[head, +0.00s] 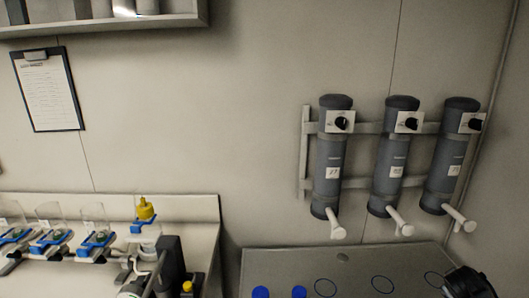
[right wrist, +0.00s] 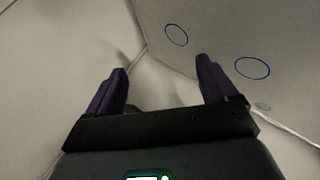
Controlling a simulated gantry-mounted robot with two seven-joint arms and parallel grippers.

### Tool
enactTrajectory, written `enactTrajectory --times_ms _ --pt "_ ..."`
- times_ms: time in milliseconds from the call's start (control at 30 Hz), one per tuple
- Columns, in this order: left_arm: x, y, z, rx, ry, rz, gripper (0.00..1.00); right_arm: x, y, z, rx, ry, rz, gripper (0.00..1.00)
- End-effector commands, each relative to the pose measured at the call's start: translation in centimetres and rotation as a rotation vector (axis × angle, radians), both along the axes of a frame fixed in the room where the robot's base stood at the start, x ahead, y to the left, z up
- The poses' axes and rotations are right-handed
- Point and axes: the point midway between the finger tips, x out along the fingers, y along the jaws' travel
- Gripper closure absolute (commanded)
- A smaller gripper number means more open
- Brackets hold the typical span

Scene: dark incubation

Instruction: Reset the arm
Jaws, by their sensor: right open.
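My right gripper (right wrist: 161,66) shows in the right wrist view with its two dark fingers spread wide. Nothing is between them. Beyond the fingers is a pale surface with blue ring marks (right wrist: 252,68); the fingers look clear of it. In the head view a black rounded part (head: 468,284) is cut off at the bottom right corner; it may be part of my right arm. I do not see my left gripper in either view.
Three grey cylinders (head: 388,155) with white spouts hang on a wall rack above a counter (head: 343,257) with blue rings and two blue caps (head: 299,292). A left bench (head: 205,215) carries glass vessels in blue holders (head: 95,243) and a yellow-topped item (head: 145,209). A clipboard (head: 48,90) hangs on the wall.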

Motion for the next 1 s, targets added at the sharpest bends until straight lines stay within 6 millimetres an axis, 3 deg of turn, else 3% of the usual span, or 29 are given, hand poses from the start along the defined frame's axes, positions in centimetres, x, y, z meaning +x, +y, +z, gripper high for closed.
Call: enactTrajectory --times_ms 167,200,467,567,700,833,1000 --pt "0.0 0.0 0.0 0.0 0.0 0.0 0.0 -5.2 -1.8 -0.6 0.093 0.068 -0.334 0.14" --pt "0.0 0.0 -0.1 0.0 0.0 0.0 0.0 -5.2 0.2 -2.4 0.097 0.083 -0.291 0.14" --pt "0.0 0.0 0.0 0.0 0.0 0.0 0.0 -8.1 11.2 -10.2 0.156 0.146 -0.104 0.14" --pt "0.0 0.0 0.0 0.0 0.0 0.0 0.0 -10.9 16.5 -13.4 0.207 0.174 -0.027 0.14" --pt "0.0 0.0 0.0 0.0 0.0 0.0 0.0 -16.7 24.6 -16.9 0.313 0.207 0.076 0.14" --pt "0.0 0.0 0.0 0.0 0.0 0.0 0.0 -22.8 30.8 -18.0 0.425 0.222 0.136 0.14" --pt "0.0 0.0 0.0 0.0 0.0 0.0 0.0 -28.8 35.6 -17.1 0.542 0.224 0.164 0.14"
